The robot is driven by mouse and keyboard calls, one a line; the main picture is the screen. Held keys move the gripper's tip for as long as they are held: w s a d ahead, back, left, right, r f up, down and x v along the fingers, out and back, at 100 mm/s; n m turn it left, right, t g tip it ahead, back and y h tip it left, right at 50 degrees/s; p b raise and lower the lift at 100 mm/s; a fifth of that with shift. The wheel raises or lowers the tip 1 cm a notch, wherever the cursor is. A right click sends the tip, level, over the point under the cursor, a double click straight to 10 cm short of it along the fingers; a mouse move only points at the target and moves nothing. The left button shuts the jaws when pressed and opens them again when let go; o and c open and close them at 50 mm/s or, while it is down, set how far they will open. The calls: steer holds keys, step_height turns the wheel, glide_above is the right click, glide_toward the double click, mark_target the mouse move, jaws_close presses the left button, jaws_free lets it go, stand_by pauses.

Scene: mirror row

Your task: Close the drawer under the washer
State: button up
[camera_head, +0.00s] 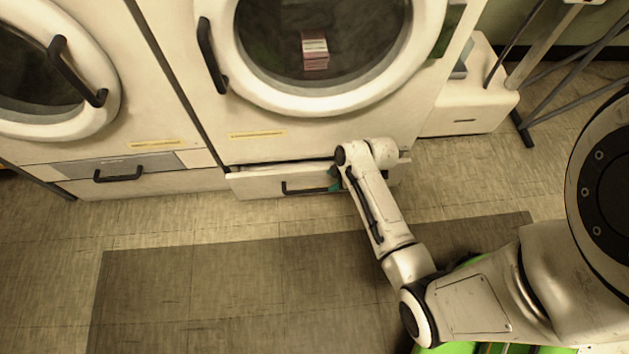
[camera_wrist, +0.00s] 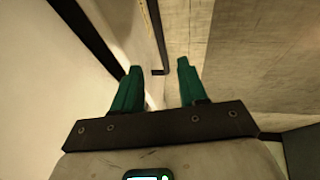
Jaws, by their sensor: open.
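The drawer (camera_head: 258,184) under the right-hand washer (camera_head: 300,134) stands a little way out, with a dark gap along its top edge. Its black bar handle (camera_head: 297,189) is on the front face and also shows in the wrist view (camera_wrist: 158,40). My gripper (camera_head: 335,181) is at the drawer front near the handle, partly hidden by my arm. In the wrist view its green fingers (camera_wrist: 158,72) are apart, with the end of the handle seen between or just beyond the tips. I cannot tell whether they touch it. Nothing is held.
A second washer (camera_head: 110,130) stands at the left, its drawer (camera_head: 150,178) flush with the front. A dark mat (camera_head: 230,285) lies on the tiled floor. A white box-shaped unit (camera_head: 465,110) and a metal rack (camera_head: 560,80) stand at the right. The floor before the drawer is clear.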

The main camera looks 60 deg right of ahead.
mark_target(318, 189)
steer(key=b+x, duration=0.5)
steer(key=x, duration=0.5)
steer(key=shift+f+b, duration=0.1)
steer(key=shift+b, duration=0.25)
jaws_close()
